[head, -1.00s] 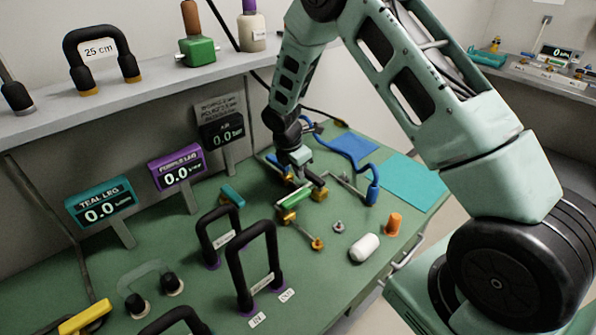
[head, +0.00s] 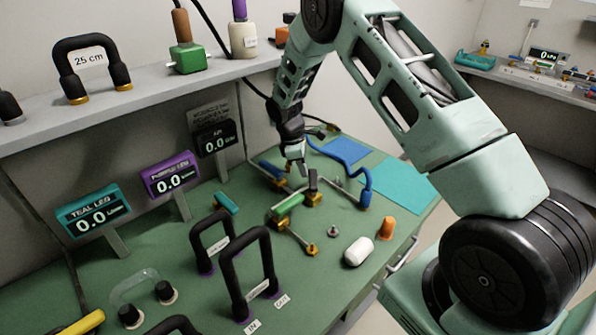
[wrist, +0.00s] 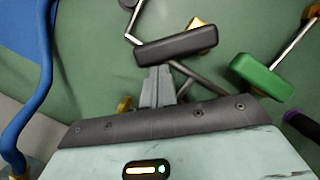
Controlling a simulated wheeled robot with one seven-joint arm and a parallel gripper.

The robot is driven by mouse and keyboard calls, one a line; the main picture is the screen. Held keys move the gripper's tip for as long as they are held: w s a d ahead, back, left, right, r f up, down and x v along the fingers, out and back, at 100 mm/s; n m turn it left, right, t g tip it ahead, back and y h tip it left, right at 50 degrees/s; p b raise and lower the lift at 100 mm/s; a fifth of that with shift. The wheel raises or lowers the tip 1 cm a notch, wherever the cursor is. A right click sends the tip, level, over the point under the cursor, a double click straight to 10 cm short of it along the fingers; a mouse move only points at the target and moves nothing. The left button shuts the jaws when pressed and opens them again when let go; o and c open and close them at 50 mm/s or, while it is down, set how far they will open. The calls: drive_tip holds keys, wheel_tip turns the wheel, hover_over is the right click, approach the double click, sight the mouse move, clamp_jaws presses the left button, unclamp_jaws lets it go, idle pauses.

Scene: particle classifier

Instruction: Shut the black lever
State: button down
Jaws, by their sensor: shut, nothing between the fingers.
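The black lever (head: 313,182) has a dark bar handle and stands over brass fittings on the green bench. In the wrist view its handle (wrist: 176,46) lies across the picture just beyond my fingertips, slightly tilted. My gripper (head: 297,168) is shut and empty, pointing down just left of the black handle. In the wrist view my fingertips (wrist: 157,73) meet the near edge of the handle in the picture; I cannot tell whether they touch it. The green lever handle (head: 288,205) is close by; it also shows at the right of the wrist view (wrist: 262,76).
A blue hose (head: 364,180) runs at the right. The teal mat (head: 400,183) is bare.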

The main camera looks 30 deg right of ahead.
drive_tip(key=d+m, duration=0.1)
drive_tip(key=m, duration=0.1)
drive_tip(key=s+d+m, duration=0.1)
drive_tip(key=m, duration=0.1)
drive_tip(key=shift+d+m+g+y, duration=0.3)
drive_tip(key=shift+d+g+y, duration=0.05)
drive_tip(key=shift+g+y, duration=0.05)
drive_tip(key=shift+s+d+m+y, duration=0.25)
drive_tip(key=shift+s+d+m, duration=0.2)
drive_tip(key=shift+m, duration=0.6)
drive_tip(key=shift+s+d+m+y, duration=0.3)
drive_tip(key=shift+d+m, duration=0.2)
drive_tip(key=shift+m, duration=0.55)
drive_tip(key=shift+s, duration=0.1)
